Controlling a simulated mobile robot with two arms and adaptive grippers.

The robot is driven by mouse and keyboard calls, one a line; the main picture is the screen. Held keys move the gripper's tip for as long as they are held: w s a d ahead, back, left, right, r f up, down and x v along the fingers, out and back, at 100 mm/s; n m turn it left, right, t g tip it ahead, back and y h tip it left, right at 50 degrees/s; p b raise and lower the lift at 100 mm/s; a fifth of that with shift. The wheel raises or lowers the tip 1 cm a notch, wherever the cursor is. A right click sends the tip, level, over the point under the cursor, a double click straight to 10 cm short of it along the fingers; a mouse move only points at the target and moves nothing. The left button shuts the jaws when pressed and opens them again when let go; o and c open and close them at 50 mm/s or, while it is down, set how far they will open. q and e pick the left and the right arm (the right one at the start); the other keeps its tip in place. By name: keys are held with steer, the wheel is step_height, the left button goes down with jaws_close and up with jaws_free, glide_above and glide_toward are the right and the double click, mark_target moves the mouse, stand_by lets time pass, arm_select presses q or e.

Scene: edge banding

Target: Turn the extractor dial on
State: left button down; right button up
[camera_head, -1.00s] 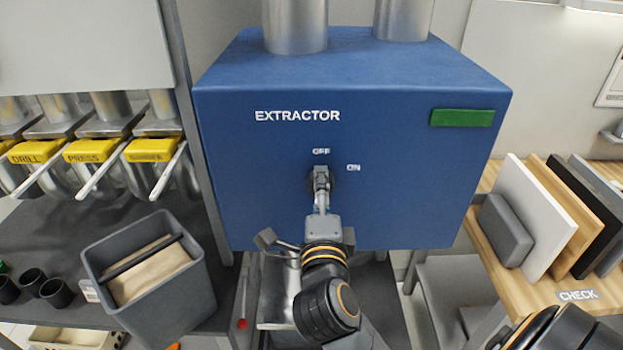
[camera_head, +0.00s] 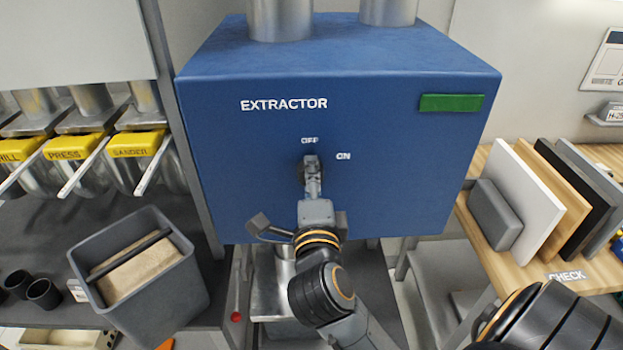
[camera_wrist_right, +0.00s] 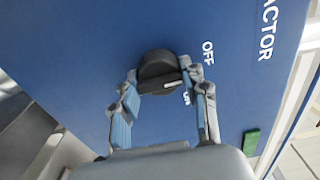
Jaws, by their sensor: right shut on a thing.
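The extractor is a blue box (camera_head: 400,170) with white OFF and ON labels on its front. Its round black dial (camera_wrist_right: 157,66) shows in the right wrist view, with a white mark on the side toward the ON label (camera_wrist_right: 187,98). The OFF label (camera_wrist_right: 208,52) is further up. My right gripper (camera_head: 311,162) is at the front of the box, just below OFF, and hides most of the dial in the head view. In the right wrist view its fingers (camera_wrist_right: 160,88) are on both sides of the dial, shut on it. My left gripper is not in view.
A green panel (camera_head: 451,103) is at the box's upper right. A grey bin (camera_head: 175,305) stands at lower left, below yellow-labelled levers (camera_head: 138,145). Upright boards (camera_head: 525,195) stand on a wooden bench (camera_head: 535,268) at right. Metal ducts (camera_head: 280,18) rise from the box.

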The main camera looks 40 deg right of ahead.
steer(key=shift+m, duration=0.3)
steer(key=m, duration=0.6)
steer(key=shift+m, duration=0.4)
steer(key=m+b, duration=0.1)
steer(key=m, duration=0.5)
steer(key=shift+r, duration=0.1)
steer(key=m, duration=0.4)
steer(key=shift+r+b, duration=0.1)
steer(key=shift+b, duration=0.3)
steer(key=shift+m, duration=0.4)
steer(key=o, duration=1.2)
steer(key=shift+c, duration=0.2)
steer(key=shift+w, duration=0.15)
